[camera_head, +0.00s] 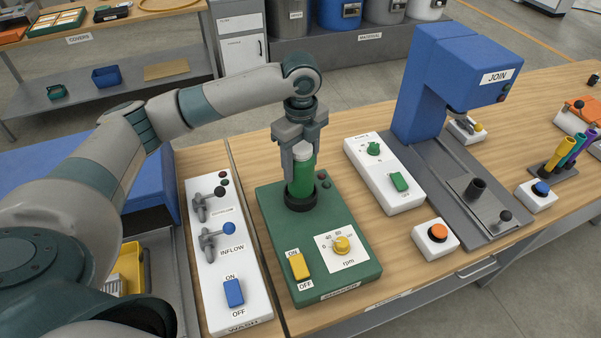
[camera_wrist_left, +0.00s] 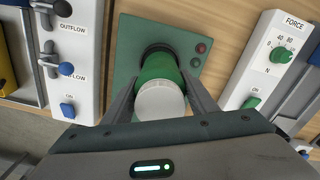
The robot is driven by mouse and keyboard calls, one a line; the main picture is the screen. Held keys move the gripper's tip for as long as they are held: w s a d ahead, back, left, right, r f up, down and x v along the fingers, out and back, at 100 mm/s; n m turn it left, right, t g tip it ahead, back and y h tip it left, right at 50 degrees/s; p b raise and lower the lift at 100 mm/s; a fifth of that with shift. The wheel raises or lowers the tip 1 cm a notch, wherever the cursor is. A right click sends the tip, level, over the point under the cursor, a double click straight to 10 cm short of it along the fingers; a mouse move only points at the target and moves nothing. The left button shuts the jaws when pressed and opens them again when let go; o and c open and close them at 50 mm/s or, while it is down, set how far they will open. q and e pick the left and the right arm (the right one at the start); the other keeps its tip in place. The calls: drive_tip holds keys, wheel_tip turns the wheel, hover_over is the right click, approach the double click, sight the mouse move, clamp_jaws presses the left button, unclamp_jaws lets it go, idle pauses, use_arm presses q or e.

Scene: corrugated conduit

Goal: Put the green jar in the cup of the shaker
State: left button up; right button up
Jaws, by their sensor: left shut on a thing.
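The green jar (camera_head: 301,178) with a white lid is upright over the black cup (camera_head: 300,200) of the green shaker (camera_head: 318,250). Its lower end is at the cup's opening; I cannot tell whether it rests on the cup's bottom. My left gripper (camera_head: 300,150) points down and is shut on the jar near its lid. In the left wrist view the jar's white lid (camera_wrist_left: 161,100) sits between the two fingers (camera_wrist_left: 160,105), with the black cup rim (camera_wrist_left: 160,50) behind it. My right gripper is in neither view.
A white wash panel (camera_head: 228,265) stands left of the shaker. A white force panel (camera_head: 385,172) and the blue join press (camera_head: 440,80) stand to the right. A box with an orange button (camera_head: 437,232) is near the front edge.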

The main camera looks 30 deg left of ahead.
sight(300, 175)
use_arm(q)
wheel_tip(300, 175, down, 3)
drive_tip(key=shift+f+p, duration=0.15)
drive_tip(key=shift+p, duration=0.6)
drive_tip(key=shift+f, duration=0.3)
drive_tip(key=shift+f, duration=0.1)
drive_tip(key=o, duration=1.3)
